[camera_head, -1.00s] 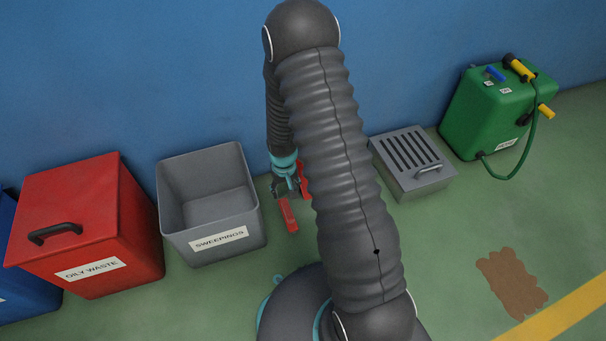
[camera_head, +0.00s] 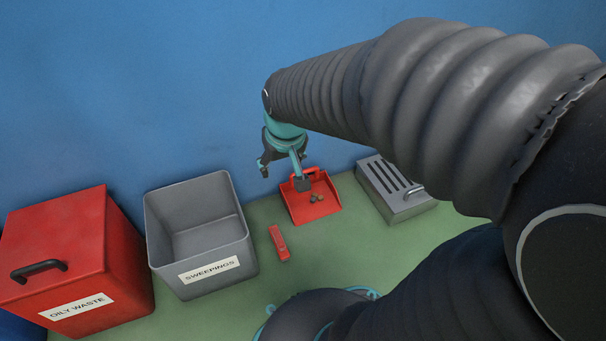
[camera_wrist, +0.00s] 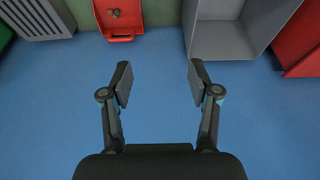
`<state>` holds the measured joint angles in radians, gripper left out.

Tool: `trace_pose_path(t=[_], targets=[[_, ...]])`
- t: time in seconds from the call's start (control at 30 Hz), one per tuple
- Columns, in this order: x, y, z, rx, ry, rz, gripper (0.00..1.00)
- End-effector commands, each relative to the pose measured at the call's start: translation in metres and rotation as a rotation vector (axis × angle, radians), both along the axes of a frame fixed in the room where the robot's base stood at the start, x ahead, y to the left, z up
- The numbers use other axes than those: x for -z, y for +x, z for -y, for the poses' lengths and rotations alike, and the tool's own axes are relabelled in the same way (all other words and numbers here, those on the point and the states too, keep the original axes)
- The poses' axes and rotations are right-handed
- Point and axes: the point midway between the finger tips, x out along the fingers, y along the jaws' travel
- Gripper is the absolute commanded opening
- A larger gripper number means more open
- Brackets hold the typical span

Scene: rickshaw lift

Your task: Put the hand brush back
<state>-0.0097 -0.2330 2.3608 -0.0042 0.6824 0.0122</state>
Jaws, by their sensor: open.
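The red hand brush (camera_head: 279,243) lies on the green floor, just right of the grey sweepings bin (camera_head: 211,270). My gripper (camera_head: 284,176) is open and empty, raised in front of the blue wall, apart from the brush. A red dustpan (camera_head: 328,207) with several dark lumps in it stands on the floor by the wall, partly behind one finger. In the wrist view my gripper (camera_wrist: 160,85) shows two spread fingers with nothing between them. The dustpan (camera_wrist: 130,22) shows at the top there; the brush is not in that view.
A red oily waste bin (camera_head: 66,250) with a black handle stands left of the sweepings bin, which is open-topped. A grey slotted box (camera_head: 402,205) stands right of the dustpan. Bare green floor lies around the brush. My arm hides the right side.

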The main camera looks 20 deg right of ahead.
Motion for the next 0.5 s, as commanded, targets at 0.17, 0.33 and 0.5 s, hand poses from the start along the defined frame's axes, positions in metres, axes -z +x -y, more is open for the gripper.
trace_pose_path(t=[0.17, 0.33, 0.5], targets=[[-0.037, -0.044, 0.000, 0.000, 0.000, 0.066, 0.61], [-0.059, -0.085, 0.000, 0.000, 0.000, 0.115, 0.61], [-0.069, -0.114, 0.000, 0.000, 0.000, 0.149, 0.61]])
